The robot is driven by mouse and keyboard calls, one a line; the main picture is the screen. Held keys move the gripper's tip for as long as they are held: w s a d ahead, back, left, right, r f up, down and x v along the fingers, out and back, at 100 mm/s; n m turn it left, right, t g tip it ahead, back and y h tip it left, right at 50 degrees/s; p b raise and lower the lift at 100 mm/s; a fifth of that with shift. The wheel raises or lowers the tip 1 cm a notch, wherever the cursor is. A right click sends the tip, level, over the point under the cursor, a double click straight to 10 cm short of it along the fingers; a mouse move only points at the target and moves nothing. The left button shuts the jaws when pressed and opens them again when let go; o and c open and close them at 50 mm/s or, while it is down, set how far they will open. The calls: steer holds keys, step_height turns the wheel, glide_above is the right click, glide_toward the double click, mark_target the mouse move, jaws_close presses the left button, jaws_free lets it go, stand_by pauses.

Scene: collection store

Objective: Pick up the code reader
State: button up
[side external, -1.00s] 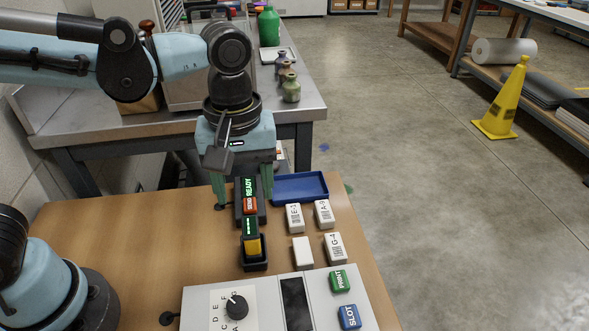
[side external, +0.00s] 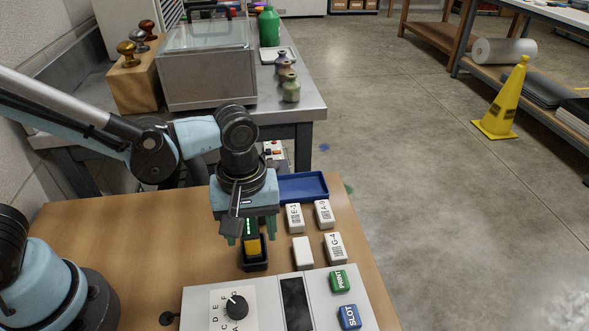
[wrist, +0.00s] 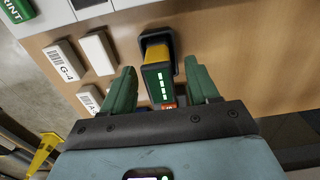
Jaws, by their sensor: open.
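The code reader appears to be the dark handheld with a green barred screen and a yellow end (side external: 253,247). Its yellow end sits at a black cradle (side external: 255,266) on the wooden table. In the wrist view the reader (wrist: 158,80) lies between the two green fingers of my gripper (wrist: 160,75), with a visible gap on each side. My gripper (side external: 251,236) is open and low over the reader's screen end, pointing down. The reader's far end is partly hidden by the gripper body.
White labelled blocks (side external: 335,248) and a blank one (side external: 302,251) stand right of the reader. A control box (side external: 270,305) with a knob and buttons is in front. A blue tray (side external: 305,187) lies behind. A red-buttoned unit is mostly hidden behind my gripper.

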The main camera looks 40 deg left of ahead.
steer(key=shift+f, duration=1.05)
steer(key=c, duration=1)
steer(key=shift+c, duration=0.2)
steer(key=shift+r, duration=0.15)
steer(key=shift+r, duration=0.45)
step_height(320, 180, up, 3)
steer(key=shift+r, duration=0.1)
steer(key=s+d+r, duration=0.6)
steer(key=s, duration=0.4)
steer(key=shift+r, duration=0.3)
